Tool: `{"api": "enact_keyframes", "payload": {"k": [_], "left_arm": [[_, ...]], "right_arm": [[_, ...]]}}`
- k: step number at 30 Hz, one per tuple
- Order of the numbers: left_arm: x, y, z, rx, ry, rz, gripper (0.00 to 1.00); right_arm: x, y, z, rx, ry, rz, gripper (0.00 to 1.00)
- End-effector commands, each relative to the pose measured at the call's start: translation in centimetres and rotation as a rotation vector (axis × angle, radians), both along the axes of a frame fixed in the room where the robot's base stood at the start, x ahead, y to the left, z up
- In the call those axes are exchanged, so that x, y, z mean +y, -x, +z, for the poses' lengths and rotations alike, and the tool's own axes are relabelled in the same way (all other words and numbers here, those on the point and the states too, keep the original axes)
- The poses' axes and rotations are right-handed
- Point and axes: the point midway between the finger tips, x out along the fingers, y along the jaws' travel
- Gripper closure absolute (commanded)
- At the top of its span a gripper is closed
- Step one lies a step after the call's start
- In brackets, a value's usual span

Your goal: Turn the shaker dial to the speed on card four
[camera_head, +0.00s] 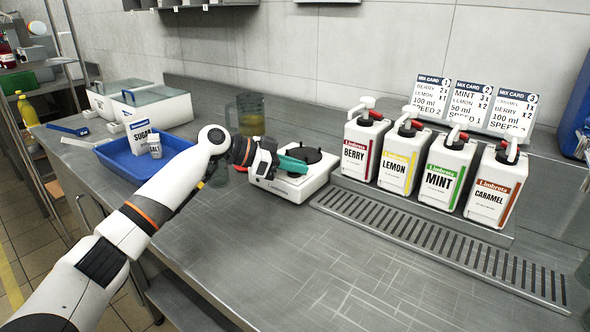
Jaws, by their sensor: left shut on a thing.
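The shaker (314,184) is a white box with a round black top plate, standing mid-counter. My left gripper (281,161) reaches in from the left over its left side. It is shut on a teal piece (293,163) beside the black plate; I cannot tell whether this belongs to the shaker. The dial and its setting cannot be made out. Mix cards one (429,98), two (468,103) and three (513,111) stand against the wall. Card one reads speed 2, card two speed 1; card three's speed is too small to read surely. No card four shows. My right gripper is out of view.
Berry (361,153), lemon (397,161), mint (444,176) and caramel (491,191) pump bottles stand right of the shaker behind a drain grate (430,240). A blue tray (113,156) holds sugar and salt packs. A clear jug (250,112) stands behind my gripper. The front counter is clear.

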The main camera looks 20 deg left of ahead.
Motion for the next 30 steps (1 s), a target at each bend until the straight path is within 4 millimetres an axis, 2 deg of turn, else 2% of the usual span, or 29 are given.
{"api": "enact_keyframes", "payload": {"k": [11,23,24,27,28,30], "left_arm": [[0.1,-0.1,0.3,-0.007,0.006,-0.071,1.0],[0.1,0.0,0.3,-0.007,0.008,-0.078,1.0],[0.1,0.0,0.3,-0.006,0.007,-0.078,0.88],[0.1,0.0,0.2,-0.005,0.006,-0.079,0.71],[0.1,0.0,0.2,-0.005,0.006,-0.08,0.67],[0.0,0.0,0.2,-0.004,0.006,-0.081,0.67]], "right_arm": [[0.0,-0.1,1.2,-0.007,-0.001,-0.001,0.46],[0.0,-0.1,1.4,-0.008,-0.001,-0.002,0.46],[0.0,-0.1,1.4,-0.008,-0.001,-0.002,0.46],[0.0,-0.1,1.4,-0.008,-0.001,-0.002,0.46],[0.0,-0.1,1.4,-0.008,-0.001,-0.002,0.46],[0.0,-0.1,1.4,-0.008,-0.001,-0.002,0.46]]}}
